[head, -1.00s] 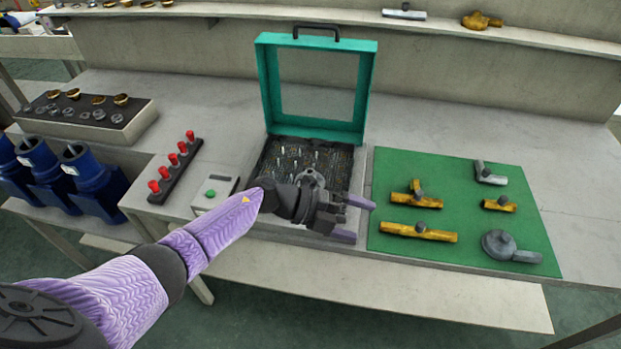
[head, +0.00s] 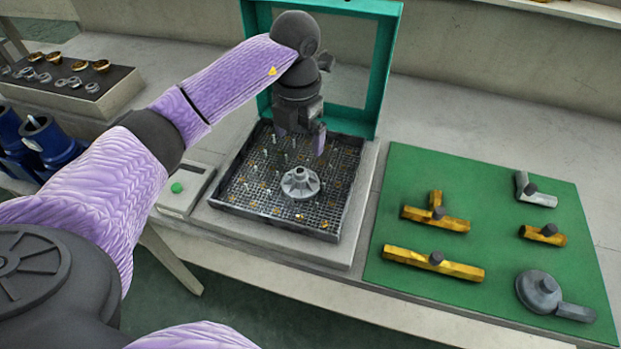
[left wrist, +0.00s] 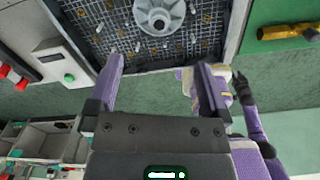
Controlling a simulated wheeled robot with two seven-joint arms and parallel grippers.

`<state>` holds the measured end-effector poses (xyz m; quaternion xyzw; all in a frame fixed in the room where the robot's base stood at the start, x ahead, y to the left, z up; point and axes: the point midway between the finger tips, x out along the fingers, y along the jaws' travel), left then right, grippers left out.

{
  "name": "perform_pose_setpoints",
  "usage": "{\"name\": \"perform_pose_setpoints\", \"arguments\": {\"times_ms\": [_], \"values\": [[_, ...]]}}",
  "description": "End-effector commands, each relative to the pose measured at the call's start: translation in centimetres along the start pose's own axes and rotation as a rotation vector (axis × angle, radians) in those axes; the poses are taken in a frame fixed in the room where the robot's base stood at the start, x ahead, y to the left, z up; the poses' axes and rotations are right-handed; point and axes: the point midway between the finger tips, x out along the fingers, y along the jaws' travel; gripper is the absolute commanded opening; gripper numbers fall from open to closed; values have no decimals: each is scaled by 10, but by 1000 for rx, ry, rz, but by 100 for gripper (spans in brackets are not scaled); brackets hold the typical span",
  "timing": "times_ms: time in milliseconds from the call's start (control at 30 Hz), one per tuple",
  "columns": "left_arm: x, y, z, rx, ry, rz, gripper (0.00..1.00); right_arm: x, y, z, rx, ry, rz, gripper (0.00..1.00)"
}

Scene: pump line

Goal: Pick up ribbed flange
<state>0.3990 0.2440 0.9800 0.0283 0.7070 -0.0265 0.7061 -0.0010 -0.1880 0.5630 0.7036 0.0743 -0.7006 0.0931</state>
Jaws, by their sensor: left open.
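The ribbed flange (head: 300,182) is a grey, round, ribbed piece with a raised hub and a centre hole. It sits on the dark grid bed of the teal-lidded box (head: 344,224), among upright pins. It also shows at the top of the left wrist view (left wrist: 158,14). My left gripper (head: 301,140) hangs pointing down over the rear part of the bed, behind the flange in the head view. Its fingers are apart in the left wrist view (left wrist: 158,85), with nothing between them. My right gripper shows small and partly hidden in the left wrist view (left wrist: 240,85).
The teal lid (head: 386,70) stands open behind the bed. A green mat (head: 480,215) with several yellow and grey fittings lies to the right. A small box with a green button (head: 176,187) stands left. A tray of rings (head: 75,85) and blue housings (head: 45,140) are farther left.

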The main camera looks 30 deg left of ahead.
Motion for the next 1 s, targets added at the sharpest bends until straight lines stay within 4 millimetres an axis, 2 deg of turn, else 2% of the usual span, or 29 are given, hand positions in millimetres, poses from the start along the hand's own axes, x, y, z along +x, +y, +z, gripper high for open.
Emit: {"name": "perform_pose_setpoints", "arguments": {"times_ms": [133,567,767,867,1000], "values": [[19,0,0,0,4,-2,100,7,5,3,-3,-6,8,32],[99,1,0,0,4,-3,100,34,11,20,1,-48,18,32],[100,2,1,1,0,-2,100,32,13,22,3,-52,21,32],[100,2,1,1,0,-2,83,32,13,22,2,-51,21,32],[100,2,1,1,0,-2,53,32,13,21,1,-48,21,32]]}}
